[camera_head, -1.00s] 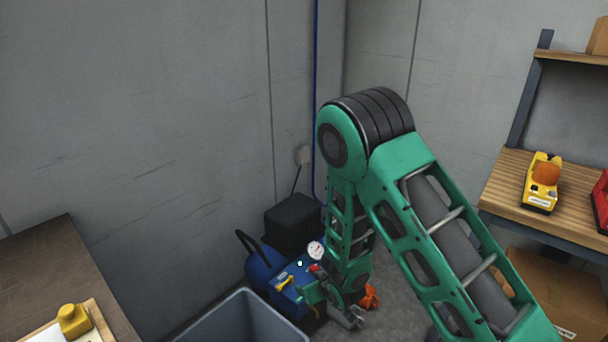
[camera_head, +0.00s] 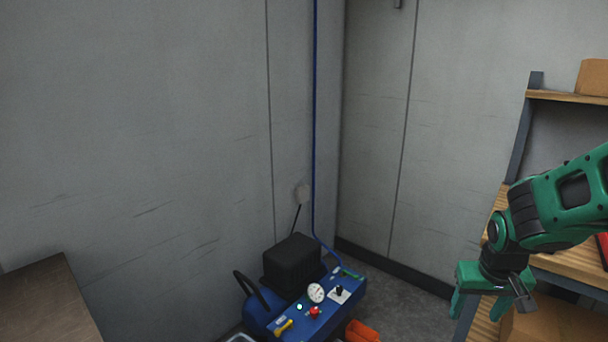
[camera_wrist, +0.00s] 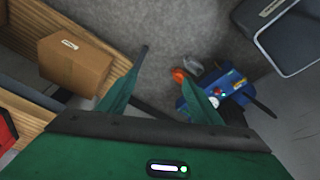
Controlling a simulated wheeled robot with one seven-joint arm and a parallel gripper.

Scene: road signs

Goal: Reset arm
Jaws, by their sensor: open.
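My gripper (camera_head: 488,300) is at the lower right in the head view, on my green arm, which reaches in from the right edge. It points down in front of the wooden shelf unit. In the wrist view my gripper (camera_wrist: 160,95) shows its two green fingers spread apart, with nothing between them but grey floor. It is open and empty, and touches nothing that I can see.
A blue compressor (camera_head: 290,322) with a gauge and knobs stands in the corner. A cardboard box (camera_wrist: 75,65) sits near the wooden shelf (camera_head: 570,262). A grey bin (camera_wrist: 290,35) shows at the wrist view's upper right. A brown table (camera_head: 45,300) is at left.

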